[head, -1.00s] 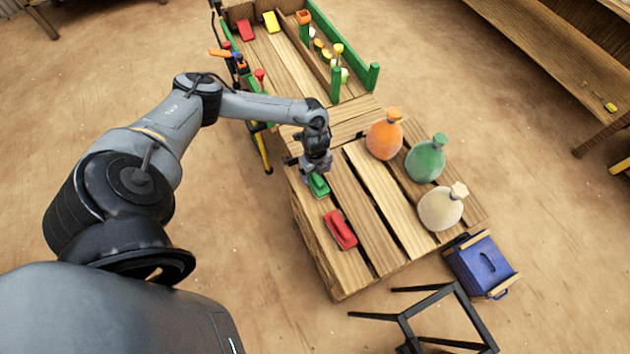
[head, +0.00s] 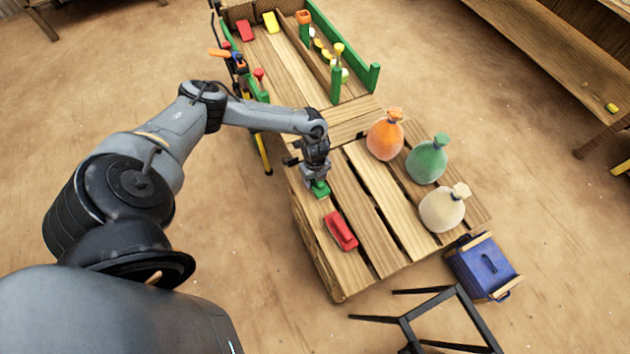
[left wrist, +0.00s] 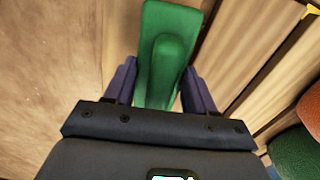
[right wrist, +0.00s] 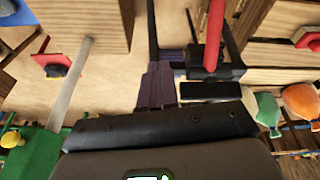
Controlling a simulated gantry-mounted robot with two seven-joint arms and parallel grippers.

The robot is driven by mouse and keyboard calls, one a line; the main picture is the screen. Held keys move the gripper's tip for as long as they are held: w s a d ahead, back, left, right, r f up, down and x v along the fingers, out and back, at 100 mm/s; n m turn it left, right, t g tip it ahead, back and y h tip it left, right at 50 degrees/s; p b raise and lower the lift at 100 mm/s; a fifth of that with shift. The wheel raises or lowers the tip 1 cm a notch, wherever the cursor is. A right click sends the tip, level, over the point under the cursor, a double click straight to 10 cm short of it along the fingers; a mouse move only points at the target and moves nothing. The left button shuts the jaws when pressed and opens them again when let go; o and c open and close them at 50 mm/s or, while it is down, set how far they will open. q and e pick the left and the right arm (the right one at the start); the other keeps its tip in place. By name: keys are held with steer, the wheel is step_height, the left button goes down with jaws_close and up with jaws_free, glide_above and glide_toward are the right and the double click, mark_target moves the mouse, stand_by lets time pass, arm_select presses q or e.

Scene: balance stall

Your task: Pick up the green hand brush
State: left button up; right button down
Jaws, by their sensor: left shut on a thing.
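The green hand brush (head: 320,189) is at the left edge of the slatted wooden table, under my left gripper (head: 316,177). In the left wrist view the brush (left wrist: 168,50) lies between the two purple fingers (left wrist: 160,88), one on each side of its raised handle, and the gripper is shut on it. Part of the brush is hidden by the gripper. I cannot tell whether it is clear of the slats. My right gripper (right wrist: 160,85) shows only in the right wrist view, with its fingers together and nothing seen between them.
A red brush (head: 341,231) lies on the table (head: 375,210) just in front of the green one. Orange (head: 384,138), green (head: 427,160) and cream (head: 442,208) sacks stand to the right. A green-railed tray (head: 373,77) is behind. A blue box (head: 482,266) stands at right.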

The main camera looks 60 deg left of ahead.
arm_select(q)
steer(key=shift+r, duration=0.1)
steer(key=shift+r, duration=0.4)
step_height(320, 180, up, 4)
steer(key=shift+d+f+p, duration=0.1)
steer(key=shift+p, duration=0.9)
steer(key=w+d+r+p, duration=0.1)
steer(key=d+r, duration=0.1)
steer(key=d, duration=0.1)
steer(key=w+d+r, duration=0.1)
steer(key=d+r, duration=0.1)
steer(key=d, duration=0.2)
steer(key=w+d+r+p, duration=0.1)
steer(key=w+d+r, duration=0.1)
steer(key=d, duration=0.2)
steer(key=shift+r+p, duration=0.15)
steer(key=shift+p, duration=0.15)
steer(key=o, duration=0.5)
steer(key=c, duration=0.3)
